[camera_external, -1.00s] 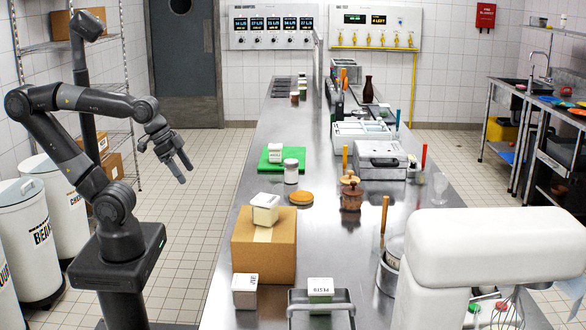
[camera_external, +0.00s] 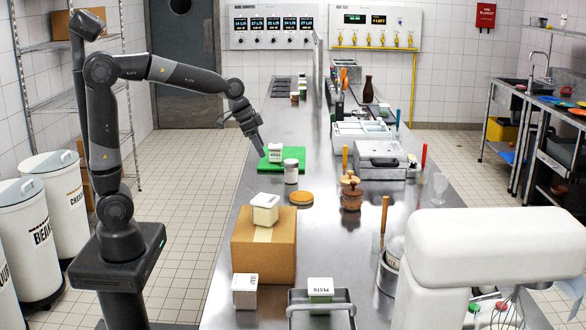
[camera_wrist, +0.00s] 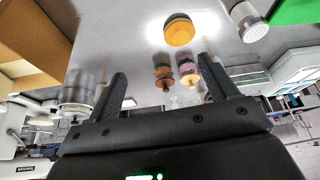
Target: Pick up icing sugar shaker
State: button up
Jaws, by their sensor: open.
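The likely icing sugar shaker (camera_external: 291,171) is a small pale cylinder with a light lid, upright on the steel counter beside the green board's near right corner. In the wrist view, a pale cylinder with a dotted lid (camera_wrist: 249,21) shows at the upper right. I cannot read a label on it. My gripper (camera_external: 262,151) is open and empty, pointing down over the counter's left part, left of the shaker and above it. In the wrist view my gripper's two dark fingers (camera_wrist: 165,84) are wide apart with nothing held between them.
A cardboard box (camera_external: 263,255) with a tub (camera_external: 265,208) on top stands nearer.

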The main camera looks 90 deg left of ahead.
jog(key=w+a+f, duration=0.2)
jog(key=a, duration=0.4)
jog(key=w+a+f, duration=0.2)
jog(key=w+a, duration=0.1)
jog(key=a, duration=0.2)
jog(key=n, duration=0.1)
send_over(286, 162)
jog(key=s, duration=0.2)
jog(key=shift+g, duration=0.3)
notch_tip(286, 162, down, 5)
jog(key=shift+d+f, duration=0.15)
jog(key=x, duration=0.5)
jog(key=shift+w+f, duration=0.15)
jog(key=shift+a+x, duration=0.2)
jog(key=shift+x, duration=0.7)
jog(key=shift+a+x, duration=0.2)
jog(key=shift+x, duration=0.7)
jog(key=shift+a+x, duration=0.2)
jog(key=shift+x, duration=0.7)
jog(key=shift+c, duration=0.3)
jog(key=c, duration=1.1)
jog(key=shift+r, duration=0.25)
